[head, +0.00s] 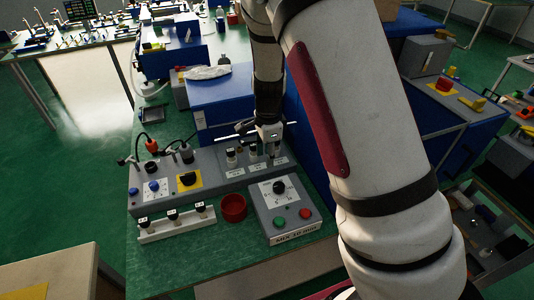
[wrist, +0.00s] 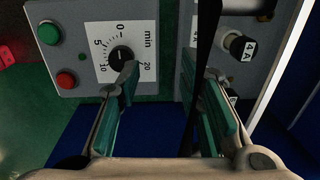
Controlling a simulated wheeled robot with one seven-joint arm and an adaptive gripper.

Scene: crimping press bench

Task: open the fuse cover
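Several black fuse caps with white faces are in view, and I cannot tell which one is the fuse cover. In the head view a row of them, including one cap (head: 232,156), stands on the grey sloped panel (head: 215,170) just below my gripper (head: 267,131). In the wrist view one cap marked "4 A" (wrist: 240,46) lies to the upper right of my gripper (wrist: 163,72). The two teal-padded fingers are spread apart with nothing held between them. The fingers look apart from the cap.
A grey timer box (head: 262,218) with a dial, green button and red button stands in front; it also shows in the wrist view (wrist: 70,15). A red round dish (head: 233,208) and a white rack (head: 177,226) with similar caps stand left. A blue press body (head: 222,100) rises behind.

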